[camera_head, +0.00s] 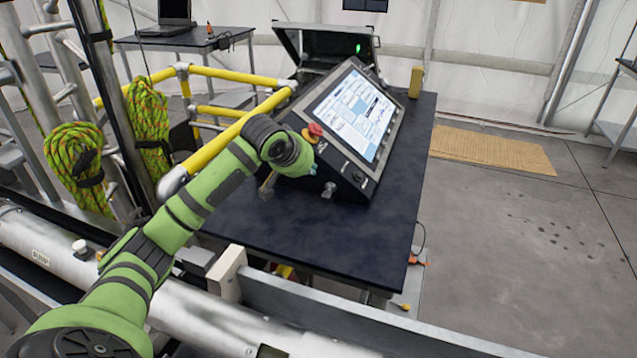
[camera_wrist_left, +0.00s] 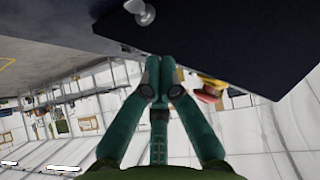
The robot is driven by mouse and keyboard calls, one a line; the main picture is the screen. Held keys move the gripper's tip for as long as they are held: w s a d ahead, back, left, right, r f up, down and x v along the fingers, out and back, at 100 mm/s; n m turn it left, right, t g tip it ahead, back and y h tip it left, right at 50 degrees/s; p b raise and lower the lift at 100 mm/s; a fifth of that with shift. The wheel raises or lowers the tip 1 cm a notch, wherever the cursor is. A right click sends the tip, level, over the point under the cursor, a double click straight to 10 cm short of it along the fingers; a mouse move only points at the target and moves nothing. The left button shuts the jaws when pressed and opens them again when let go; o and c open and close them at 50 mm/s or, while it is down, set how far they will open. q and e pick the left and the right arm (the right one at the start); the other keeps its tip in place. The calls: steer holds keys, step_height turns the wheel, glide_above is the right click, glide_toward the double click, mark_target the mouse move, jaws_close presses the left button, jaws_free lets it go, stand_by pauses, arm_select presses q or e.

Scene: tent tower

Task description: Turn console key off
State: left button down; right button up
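The console (camera_head: 345,125) stands on the dark table, with a lit, sloped screen, a red button and a dark front panel. Two small silver fittings stick out low on its front, one (camera_head: 329,189) at the right and one (camera_head: 267,186) at the left; I cannot tell for sure which is the key. My left gripper (camera_head: 302,160) is in front of the console, its fingers largely hidden behind the wrist. In the wrist view its green fingers (camera_wrist_left: 160,68) meet at the tips, with nothing visible between them. A silver knob (camera_wrist_left: 141,11) stands just beyond, apart from them. My right gripper is not seen.
The dark table (camera_head: 270,235) has bare room in front of the console. A yellow rail (camera_head: 235,125) runs close on the left, with coiled ropes (camera_head: 75,165) beyond. An open case (camera_head: 325,45) stands behind the console. The red button (camera_wrist_left: 209,92) shows beside my fingers in the wrist view.

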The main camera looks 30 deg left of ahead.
mark_target(327, 193)
arm_select(q)
steer(key=x, duration=0.2)
steer(key=p+x, duration=0.1)
steer(key=x, duration=0.1)
steer(key=s+f+p+x, duration=0.1)
steer(key=x, duration=0.2)
steer(key=shift+d, duration=0.4)
steer(key=shift+f, duration=0.85)
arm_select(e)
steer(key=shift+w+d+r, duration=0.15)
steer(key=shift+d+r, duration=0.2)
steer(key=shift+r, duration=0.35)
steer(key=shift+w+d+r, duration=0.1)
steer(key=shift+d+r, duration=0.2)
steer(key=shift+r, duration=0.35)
arm_select(q)
steer(key=shift+f+h, duration=0.3)
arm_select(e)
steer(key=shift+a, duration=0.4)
